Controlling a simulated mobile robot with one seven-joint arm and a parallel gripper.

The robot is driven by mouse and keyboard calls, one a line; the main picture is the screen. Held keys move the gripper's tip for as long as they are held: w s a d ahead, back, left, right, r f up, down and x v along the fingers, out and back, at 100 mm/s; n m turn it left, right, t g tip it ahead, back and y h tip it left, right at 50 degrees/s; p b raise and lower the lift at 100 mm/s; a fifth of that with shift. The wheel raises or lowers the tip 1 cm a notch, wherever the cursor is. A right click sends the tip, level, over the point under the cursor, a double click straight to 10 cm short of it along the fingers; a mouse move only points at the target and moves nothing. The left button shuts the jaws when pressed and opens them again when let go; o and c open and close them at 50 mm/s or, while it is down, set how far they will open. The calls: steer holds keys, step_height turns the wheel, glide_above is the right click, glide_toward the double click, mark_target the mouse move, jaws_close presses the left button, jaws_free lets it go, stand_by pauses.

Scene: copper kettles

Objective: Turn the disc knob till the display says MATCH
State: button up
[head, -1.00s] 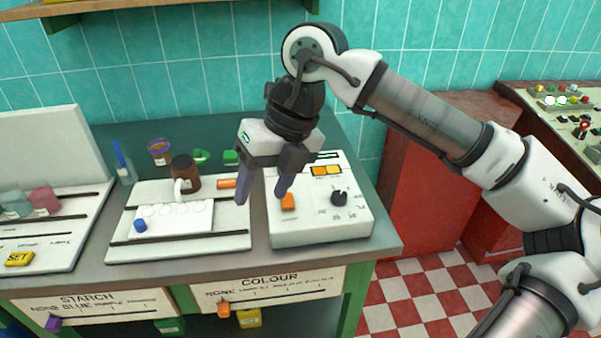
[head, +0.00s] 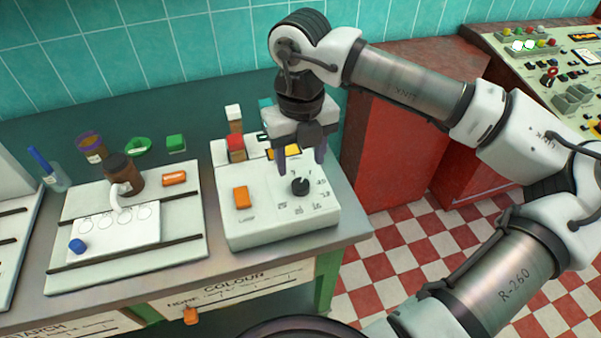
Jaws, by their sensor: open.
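The black disc knob (head: 300,186) sits on the top of a pale box-shaped instrument (head: 262,232), with marks printed around it. My gripper (head: 301,170) points down just above and behind the knob, its two dark fingers apart with nothing between them. Whether the fingertips touch the knob I cannot tell. The display (head: 285,153), a yellow-orange panel at the back of the instrument, is partly hidden by my gripper, and I cannot read it. An orange switch (head: 241,197) is at the left of the instrument's top.
A white-capped vial (head: 234,118) and a red-capped vial (head: 236,148) stand at the back of the instrument. The red cabinet (head: 400,150) is right of the bench.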

mark_target(301, 183)
step_height(301, 183, down, 6)
steer(key=shift+p, duration=0.45)
steer(key=shift+c, duration=0.2)
steer(key=c, duration=0.9)
